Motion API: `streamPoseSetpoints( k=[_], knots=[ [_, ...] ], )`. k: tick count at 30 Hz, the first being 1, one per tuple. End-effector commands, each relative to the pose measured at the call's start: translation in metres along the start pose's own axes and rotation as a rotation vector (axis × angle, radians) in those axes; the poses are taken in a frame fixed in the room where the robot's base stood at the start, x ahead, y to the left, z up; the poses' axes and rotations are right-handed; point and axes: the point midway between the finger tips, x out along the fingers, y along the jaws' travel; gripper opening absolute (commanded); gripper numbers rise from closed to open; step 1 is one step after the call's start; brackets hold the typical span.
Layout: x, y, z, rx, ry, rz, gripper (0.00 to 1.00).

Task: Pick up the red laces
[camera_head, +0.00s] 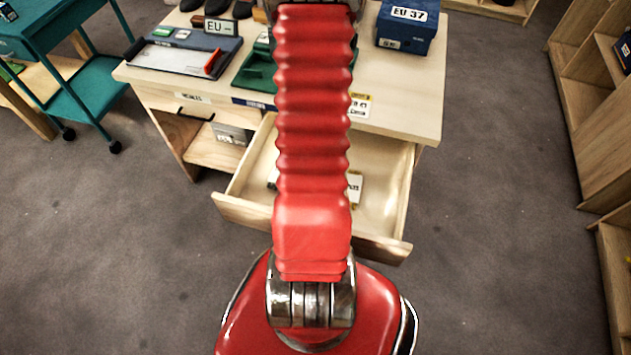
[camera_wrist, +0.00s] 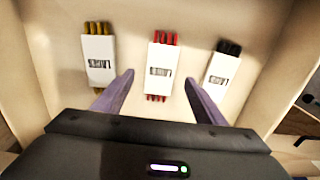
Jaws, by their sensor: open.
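The red laces (camera_wrist: 161,71) are a bundle in a white paper band, with red ends showing above and below it. They lie in the open drawer (camera_head: 384,200), in the middle of a row of three bundles in the wrist view. My gripper (camera_wrist: 158,82) is open, with its two purple-grey fingers apart, one to each side below the red laces. Nothing is between the fingertips except the lower part of the red bundle in line of sight; I cannot tell the height above it. In the head view my red arm hides the laces and the gripper.
Yellow laces (camera_wrist: 98,60) lie left and black laces (camera_wrist: 223,68) right of the red ones, with gaps between. Drawer walls stand on both sides. The desk (camera_head: 405,105) above the drawer carries a blue EU 37 box (camera_head: 407,27) and a measuring device (camera_head: 185,52).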

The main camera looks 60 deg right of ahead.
Motion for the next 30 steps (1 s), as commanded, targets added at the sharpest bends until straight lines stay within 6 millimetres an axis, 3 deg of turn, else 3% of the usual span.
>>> streamPoseSetpoints(
  k=[12,30],
  knots=[
    [0.041,0.0,0.001,0.0,-0.003,0.001,0.65],
    [0.045,0.0,0.0,0.0,0.0,0.0,0.65]
  ],
)
